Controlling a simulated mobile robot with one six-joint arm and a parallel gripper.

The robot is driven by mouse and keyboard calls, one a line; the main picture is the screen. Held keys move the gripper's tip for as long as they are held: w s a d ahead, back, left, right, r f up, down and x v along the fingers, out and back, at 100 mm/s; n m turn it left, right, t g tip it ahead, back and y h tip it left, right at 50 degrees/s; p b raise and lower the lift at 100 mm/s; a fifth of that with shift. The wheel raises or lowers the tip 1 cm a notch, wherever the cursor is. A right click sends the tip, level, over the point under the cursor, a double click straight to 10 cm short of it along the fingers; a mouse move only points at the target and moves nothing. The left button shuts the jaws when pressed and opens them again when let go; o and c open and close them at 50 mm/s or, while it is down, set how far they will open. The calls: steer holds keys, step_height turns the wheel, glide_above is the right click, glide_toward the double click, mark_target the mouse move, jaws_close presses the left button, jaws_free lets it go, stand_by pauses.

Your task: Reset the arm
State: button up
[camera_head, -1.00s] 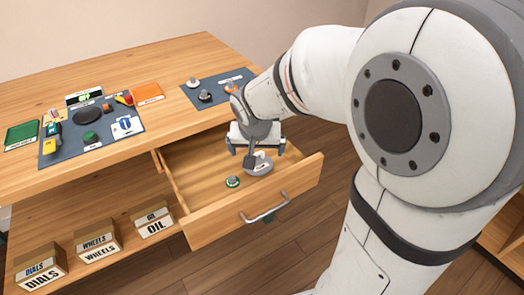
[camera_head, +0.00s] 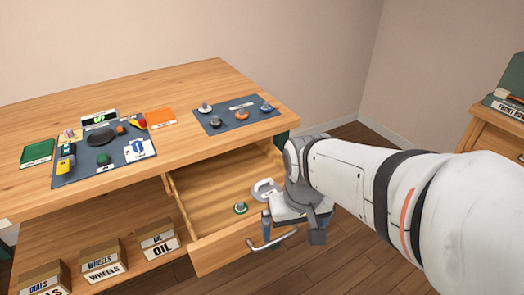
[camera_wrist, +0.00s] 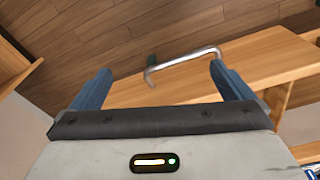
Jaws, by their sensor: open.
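My gripper (camera_head: 293,226) is at the front right corner of the open drawer in the head view, beside the drawer front. In the wrist view my gripper (camera_wrist: 164,88) has its two blue fingers wide apart with nothing between them. The open drawer (camera_head: 206,199) holds a green-topped dial (camera_head: 240,208) and a grey-white rounded piece (camera_head: 265,189). My arm comes in from the right and hides the drawer's right end.
The wooden desk (camera_head: 188,84) carries a dark mat (camera_head: 75,170) with several tools and a second mat (camera_head: 215,112) with several dials. Labelled boxes (camera_head: 103,262) stand on the shelf below. Another wooden unit (camera_head: 497,137) stands at the right. The floor before the drawer looks clear.

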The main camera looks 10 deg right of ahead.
step_height(320, 180, up, 23)
steer(key=t+p, duration=0.1)
steer(key=p, duration=1.9)
steer(key=shift+s, duration=0.2)
steer(key=shift+c, duration=0.4)
